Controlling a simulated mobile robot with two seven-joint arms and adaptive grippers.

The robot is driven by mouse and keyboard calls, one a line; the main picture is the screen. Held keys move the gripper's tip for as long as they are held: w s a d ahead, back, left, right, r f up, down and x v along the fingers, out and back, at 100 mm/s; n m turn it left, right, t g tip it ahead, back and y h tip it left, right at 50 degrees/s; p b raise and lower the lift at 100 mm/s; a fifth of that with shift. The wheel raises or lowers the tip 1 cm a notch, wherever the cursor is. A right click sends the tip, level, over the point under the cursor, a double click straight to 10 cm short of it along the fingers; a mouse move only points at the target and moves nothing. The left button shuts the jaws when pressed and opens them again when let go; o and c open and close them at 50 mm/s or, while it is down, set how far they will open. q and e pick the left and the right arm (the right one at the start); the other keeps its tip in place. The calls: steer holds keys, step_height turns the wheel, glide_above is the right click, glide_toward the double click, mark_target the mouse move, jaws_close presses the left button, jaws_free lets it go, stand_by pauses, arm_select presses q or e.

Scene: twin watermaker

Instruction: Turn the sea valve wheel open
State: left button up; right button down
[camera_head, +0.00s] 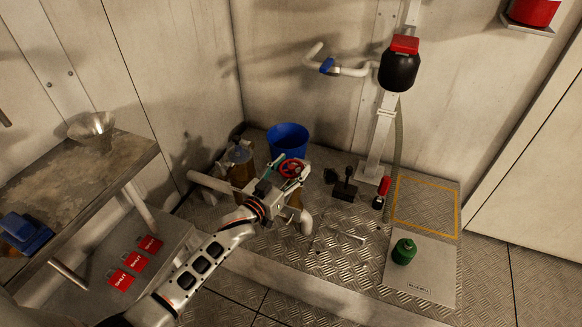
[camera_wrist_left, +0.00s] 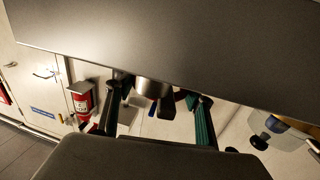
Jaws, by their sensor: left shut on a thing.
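The sea valve wheel (camera_head: 292,168) is a small red handwheel on the pipework, low down near the middle of the head view. My left gripper (camera_head: 284,177) reaches it from the lower left, and its green-tipped fingers are at the wheel. It is shut on the wheel, partly covering it. In the left wrist view, the two green fingers (camera_wrist_left: 157,110) stand apart with a metal cylinder (camera_wrist_left: 154,88) beyond them; the wheel's rim is not clear there. How far the wheel is turned cannot be told. My right gripper is not in view.
A blue bucket (camera_head: 287,138) stands just behind the wheel, with a brown jug (camera_head: 241,160) to its left. A black stand (camera_head: 345,188), a red-and-black item (camera_head: 382,192) and a green container (camera_head: 404,251) are to the right. A bench (camera_head: 110,165) stands left, above red SHUT tags (camera_head: 135,262).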

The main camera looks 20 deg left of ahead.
arm_select(q)
steer(key=shift+r+n+y, duration=0.15)
steer(key=shift+n+y, duration=0.95)
steer(key=shift+y, duration=0.6)
steer(key=o, duration=1.6)
steer(key=s, duration=1.2)
steer(key=shift+a, duration=0.1)
